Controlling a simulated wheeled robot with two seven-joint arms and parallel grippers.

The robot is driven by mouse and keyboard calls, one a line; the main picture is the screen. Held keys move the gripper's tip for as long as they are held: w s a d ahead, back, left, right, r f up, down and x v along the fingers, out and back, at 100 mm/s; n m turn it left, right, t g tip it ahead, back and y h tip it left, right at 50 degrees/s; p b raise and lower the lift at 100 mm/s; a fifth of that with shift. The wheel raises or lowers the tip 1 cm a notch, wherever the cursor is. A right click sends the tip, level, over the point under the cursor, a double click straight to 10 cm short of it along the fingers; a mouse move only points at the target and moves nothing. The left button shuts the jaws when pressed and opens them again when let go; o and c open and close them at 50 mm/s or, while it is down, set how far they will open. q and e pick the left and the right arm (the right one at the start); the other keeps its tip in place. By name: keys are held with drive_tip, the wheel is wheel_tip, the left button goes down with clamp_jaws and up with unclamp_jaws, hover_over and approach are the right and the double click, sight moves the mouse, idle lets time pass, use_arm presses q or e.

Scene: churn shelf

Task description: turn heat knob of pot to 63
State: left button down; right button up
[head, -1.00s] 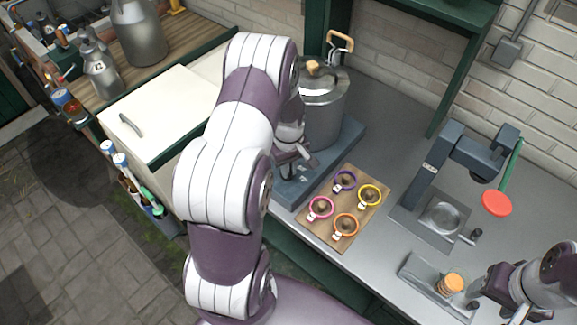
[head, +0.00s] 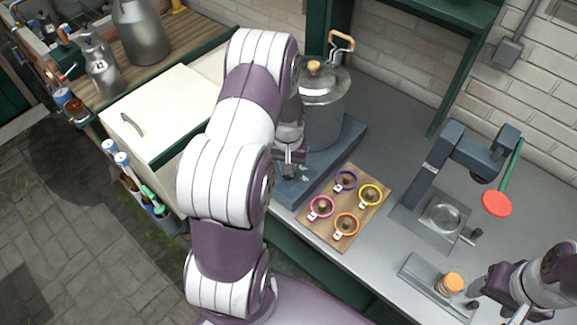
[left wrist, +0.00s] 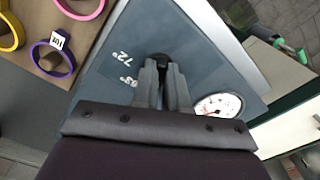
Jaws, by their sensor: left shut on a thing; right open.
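The steel pot (head: 325,115) with a lid and wooden handle stands on a blue-grey heater base (head: 350,135). In the left wrist view, the base's front panel (left wrist: 205,60) carries a black heat knob (left wrist: 160,58), white marks and a round white gauge (left wrist: 218,105). One mark reads 72°; the other is partly hidden. My left gripper (head: 290,165), also in the left wrist view (left wrist: 166,75), is shut on the knob, and its fingers cover most of it. The knob's pointer cannot be made out. My right gripper (head: 478,293) is open at the lower right, far from the pot.
A wooden board (head: 313,225) with several coloured rings lies right of the base. A grey press (head: 445,160) with a red paddle (head: 497,203) and a metal tray (head: 425,285) with orange discs (head: 450,284) stand farther right. A white chest (head: 165,105) is at the left.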

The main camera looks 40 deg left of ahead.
use_arm(q)
drive_tip(key=shift+w+a+r+m, duration=0.1)
drive_tip(key=shift+m, duration=0.5)
drive_tip(key=c, duration=1.2)
unclamp_jaws()
drive_tip(key=shift+o, duration=0.2)
drive_tip(key=shift+w, duration=0.1)
wheel_tip(320, 180, up, 12)
drive_tip(key=b, duration=0.2)
drive_tip(key=shift+r, duration=0.25)
